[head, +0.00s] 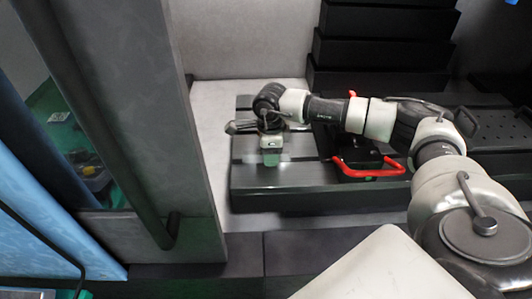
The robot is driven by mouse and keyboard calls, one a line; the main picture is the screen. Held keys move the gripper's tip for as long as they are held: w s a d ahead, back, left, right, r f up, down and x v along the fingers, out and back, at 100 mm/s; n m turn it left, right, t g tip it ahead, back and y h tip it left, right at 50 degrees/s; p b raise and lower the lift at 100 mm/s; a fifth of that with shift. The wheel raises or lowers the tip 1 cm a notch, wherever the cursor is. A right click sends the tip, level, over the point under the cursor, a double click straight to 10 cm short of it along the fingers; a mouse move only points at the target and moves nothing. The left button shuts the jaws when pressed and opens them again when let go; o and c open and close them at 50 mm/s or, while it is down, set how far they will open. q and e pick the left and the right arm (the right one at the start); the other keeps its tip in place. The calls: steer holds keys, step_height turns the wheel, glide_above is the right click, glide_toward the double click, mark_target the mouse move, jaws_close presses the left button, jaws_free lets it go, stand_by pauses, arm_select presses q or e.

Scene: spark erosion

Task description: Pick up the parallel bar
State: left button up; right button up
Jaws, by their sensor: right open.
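My right arm reaches in from the right, and its gripper (270,152) is at the left part of the dark slotted table, pointing down. The gripper is open. A pale block-like shape shows at its fingers, too small to tell whether it is a finger or a part. A grey metallic piece (240,127) sticks out to the left beside the wrist; I cannot tell whether it belongs to the gripper. I cannot make out the parallel bar for certain; the hand and wrist cover that spot. My left gripper is not in view.
The dark slotted table (290,198) carries a black fixture with a red handle (370,172) under my right arm. Black stepped blocks (380,50) rise behind. A grey upright panel with a dark rail (120,110) stands at the left. A pale surface lies around the table's left edge.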

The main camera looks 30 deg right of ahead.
steer(key=shift+f, duration=0.25)
jaws_close()
steer(key=shift+r, duration=0.1)
